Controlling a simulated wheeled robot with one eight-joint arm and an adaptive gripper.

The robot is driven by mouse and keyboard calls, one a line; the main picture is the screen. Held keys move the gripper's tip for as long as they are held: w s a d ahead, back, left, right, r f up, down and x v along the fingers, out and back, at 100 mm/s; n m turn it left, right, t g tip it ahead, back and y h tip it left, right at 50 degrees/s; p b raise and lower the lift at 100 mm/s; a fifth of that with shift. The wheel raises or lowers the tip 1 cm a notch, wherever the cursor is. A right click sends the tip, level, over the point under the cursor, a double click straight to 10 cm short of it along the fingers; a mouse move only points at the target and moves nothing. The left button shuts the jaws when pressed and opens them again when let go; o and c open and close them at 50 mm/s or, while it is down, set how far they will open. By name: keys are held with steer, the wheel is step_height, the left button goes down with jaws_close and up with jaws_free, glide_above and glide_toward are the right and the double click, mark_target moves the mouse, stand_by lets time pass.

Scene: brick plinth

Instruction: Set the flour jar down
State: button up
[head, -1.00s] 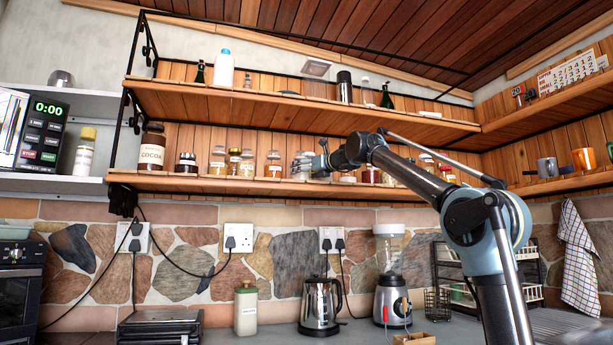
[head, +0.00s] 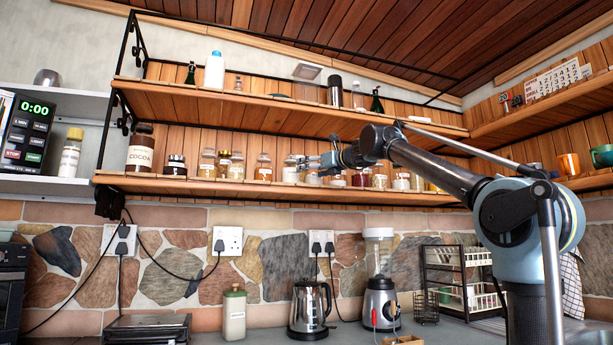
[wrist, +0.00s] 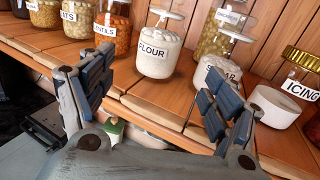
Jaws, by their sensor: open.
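The flour jar (wrist: 158,46) is clear glass with white contents and a FLOUR label. It stands upright on the wooden shelf (wrist: 140,104) in the wrist view. My gripper (wrist: 160,68) is open and empty, with its two blue-grey fingers spread wide. The jar shows beyond the gap between the fingertips, apart from both. In the head view the jar (head: 291,170) is small on the lower shelf (head: 240,189), just left of my gripper (head: 312,163).
In the wrist view a lentils jar (wrist: 110,32) stands left of the flour. The upper shelf (head: 290,108) runs above. A kettle (head: 309,308) and blender (head: 380,290) stand below.

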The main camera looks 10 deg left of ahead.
steer(key=shift+v, duration=0.9)
steer(key=s+d+f+n+g+h, duration=0.2)
steer(key=s+d+f+n, duration=0.4)
steer(key=f, duration=0.9)
steer(key=s+d+f+n+g+h, duration=0.1)
steer(key=s+d+f+n+h, duration=0.15)
steer(key=d+f+n, duration=0.85)
steer(key=s+d+f+n+g+h, duration=0.1)
steer(key=s+d+f+g+h, duration=0.35)
steer(key=f, duration=1.45)
steer(key=s+d+f+n+h, duration=0.2)
steer(key=s+d+f, duration=0.4)
steer(key=f, duration=0.5)
steer(key=s+d+f+n+h, duration=0.1)
steer(key=s+d+f+n, duration=0.2)
steer(key=s+d+f, duration=0.4)
steer(key=s+d+f+n+h, duration=0.2)
steer(key=s+d+f, duration=0.4)
steer(key=f, duration=1)
steer(key=shift+s+d+g+h, duration=0.15)
steer(key=shift+s+g+h, duration=0.25)
steer(key=shift+s, duration=0.6)
steer(key=shift+f, duration=0.1)
